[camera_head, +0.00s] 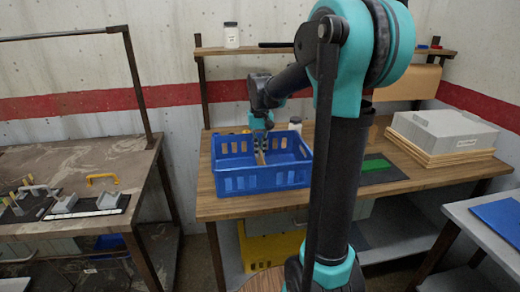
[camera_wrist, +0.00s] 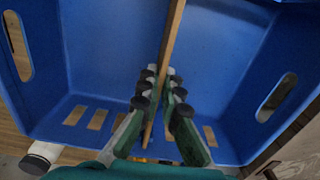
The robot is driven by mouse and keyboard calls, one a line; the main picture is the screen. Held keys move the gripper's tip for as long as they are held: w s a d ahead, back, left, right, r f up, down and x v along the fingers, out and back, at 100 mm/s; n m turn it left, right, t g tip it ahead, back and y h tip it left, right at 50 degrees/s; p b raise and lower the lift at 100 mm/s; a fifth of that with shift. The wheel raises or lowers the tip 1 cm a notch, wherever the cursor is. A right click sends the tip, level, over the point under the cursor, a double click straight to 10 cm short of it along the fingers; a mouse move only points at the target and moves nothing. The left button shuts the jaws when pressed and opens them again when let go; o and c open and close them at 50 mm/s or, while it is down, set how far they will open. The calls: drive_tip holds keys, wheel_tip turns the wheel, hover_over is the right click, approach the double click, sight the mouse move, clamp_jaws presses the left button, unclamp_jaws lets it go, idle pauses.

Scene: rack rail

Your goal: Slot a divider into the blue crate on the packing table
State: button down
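The blue crate (camera_head: 262,181) stands on the packing table (camera_head: 222,211). A thin wooden divider (camera_head: 260,158) stands inside it, and it also shows in the wrist view (camera_wrist: 172,35), running between the crate's walls. My gripper (camera_head: 260,136) reaches down into the crate from above. In the wrist view my gripper (camera_wrist: 162,76) has a finger on each side of the divider, with the tips closed in on it. The divider's lower edge and its seating in the crate are hidden.
A grey box (camera_head: 443,132) on stacked boards and a green-and-black mat (camera_head: 374,166) lie right of the crate. A shelf (camera_head: 222,51) runs above. A side bench (camera_head: 82,165) with tools stands left.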

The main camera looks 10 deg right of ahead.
drive_tip(key=c, duration=1.6)
unclamp_jaws()
drive_tip(key=shift+c, duration=0.2)
